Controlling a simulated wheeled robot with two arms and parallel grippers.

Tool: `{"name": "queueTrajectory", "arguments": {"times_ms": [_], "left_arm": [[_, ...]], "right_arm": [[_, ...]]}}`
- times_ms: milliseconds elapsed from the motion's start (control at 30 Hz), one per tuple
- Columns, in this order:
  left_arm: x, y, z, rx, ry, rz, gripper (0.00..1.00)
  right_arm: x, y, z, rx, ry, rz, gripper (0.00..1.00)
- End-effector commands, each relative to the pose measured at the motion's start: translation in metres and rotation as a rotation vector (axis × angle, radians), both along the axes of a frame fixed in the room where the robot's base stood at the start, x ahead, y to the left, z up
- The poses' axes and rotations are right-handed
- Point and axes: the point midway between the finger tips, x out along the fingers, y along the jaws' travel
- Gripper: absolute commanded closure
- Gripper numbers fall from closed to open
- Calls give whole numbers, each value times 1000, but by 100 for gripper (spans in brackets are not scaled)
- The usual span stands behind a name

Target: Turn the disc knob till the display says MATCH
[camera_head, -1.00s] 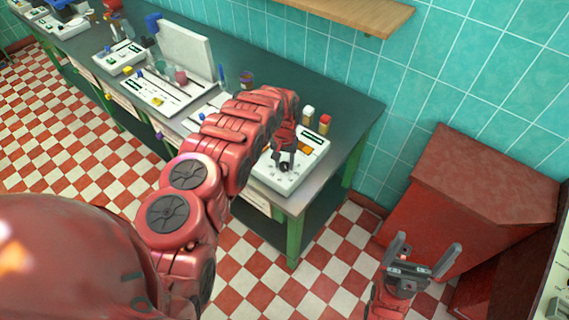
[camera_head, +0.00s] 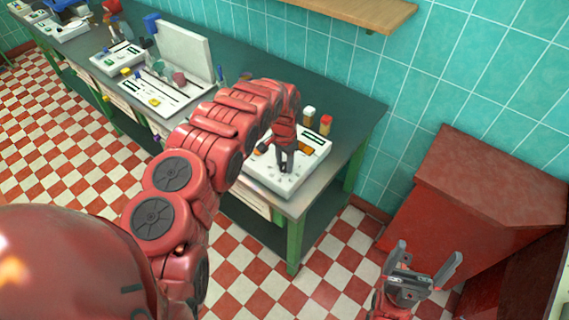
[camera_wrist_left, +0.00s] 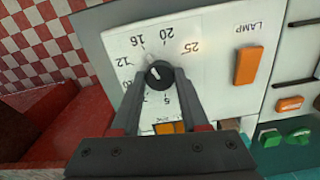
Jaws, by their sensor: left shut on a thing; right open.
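The disc knob (camera_wrist_left: 158,74) is dark and round, with a white line on it, on a white panel (camera_wrist_left: 215,75) printed with a ring of numbers. The line points roughly toward the 16-to-20 side. My left gripper (camera_wrist_left: 157,80) is shut on the knob, one finger on each side; the head view shows this gripper (camera_head: 286,160) reaching down onto the white unit (camera_head: 312,158) at the bench's near end. A display on the unit is too small to read, and my gripper covers part of the panel. My right gripper (camera_head: 427,256) is open and empty, low on the right.
An orange block (camera_wrist_left: 249,66) sits beside the word LAMP on the panel. Two small bottles with white (camera_head: 309,110) and red (camera_head: 326,121) caps stand behind the unit. Other devices line the green bench (camera_head: 350,105) leftward. A red cabinet (camera_head: 480,195) stands at right.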

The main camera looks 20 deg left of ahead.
Motion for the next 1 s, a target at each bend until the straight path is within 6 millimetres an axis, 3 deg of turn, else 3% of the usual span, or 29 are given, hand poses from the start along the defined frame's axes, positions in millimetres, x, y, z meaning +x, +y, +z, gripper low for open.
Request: {"name": "queueTrajectory", "arguments": {"times_ms": [400, 433, 567, 1000], "left_arm": [[0, 0, 0, 0, 1, -6, 100], [0, 0, 0, 0, 1, -6, 50], [0, 0, 0, 0, 1, -5, 27], [0, 0, 5, 0, 1, -6, 26]], "right_arm": [[0, 0, 0, 0, 0, 0, 0], [0, 0, 0, 0, 0, 0, 0], [0, 0, 0, 0, 0, 0, 0], [0, 0, -4, 0, 0, 0, 0]]}}
